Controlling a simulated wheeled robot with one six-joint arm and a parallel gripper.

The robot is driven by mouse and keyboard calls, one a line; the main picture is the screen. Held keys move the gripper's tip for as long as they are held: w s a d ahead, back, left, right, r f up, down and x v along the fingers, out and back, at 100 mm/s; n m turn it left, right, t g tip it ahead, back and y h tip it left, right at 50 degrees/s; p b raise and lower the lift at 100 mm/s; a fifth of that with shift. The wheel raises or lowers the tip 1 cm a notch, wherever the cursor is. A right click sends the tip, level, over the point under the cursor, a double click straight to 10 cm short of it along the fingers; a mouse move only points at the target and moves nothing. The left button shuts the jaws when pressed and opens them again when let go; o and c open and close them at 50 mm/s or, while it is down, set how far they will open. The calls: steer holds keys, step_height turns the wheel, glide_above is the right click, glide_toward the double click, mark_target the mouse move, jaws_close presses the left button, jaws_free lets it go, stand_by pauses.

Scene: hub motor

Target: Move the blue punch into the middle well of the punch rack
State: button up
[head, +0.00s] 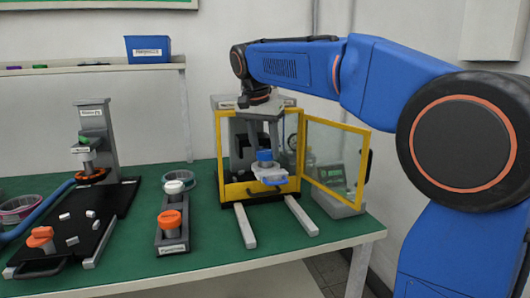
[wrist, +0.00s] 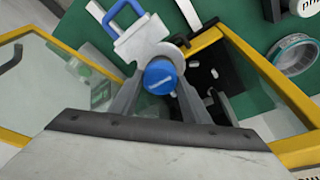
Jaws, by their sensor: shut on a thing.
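The blue punch (head: 264,156) is in the doorway of the yellow-framed press cabinet (head: 223,170). My gripper (head: 262,148) reaches down from above and is shut on it. In the wrist view the round blue cap (wrist: 160,75) shows between the two fingertips (wrist: 160,84). The punch's lower part is hidden; I cannot tell whether it is clear of the grey plate below. The punch rack (head: 172,245) lies on the table left of the cabinet. A white-capped punch (head: 174,187) is at its back and an orange-capped punch (head: 170,219) at its front. Its middle well is largely hidden between them.
The cabinet's clear yellow-framed door (head: 335,160) stands open to the right. A grey plate with a blue handle (head: 270,176) is at the cabinet's mouth, between two pale rails (head: 245,226). A round dish (head: 180,178) stands behind the rack. Green table (head: 205,215) is bare between rack and rails.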

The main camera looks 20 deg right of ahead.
steer(key=shift+r, duration=3.15)
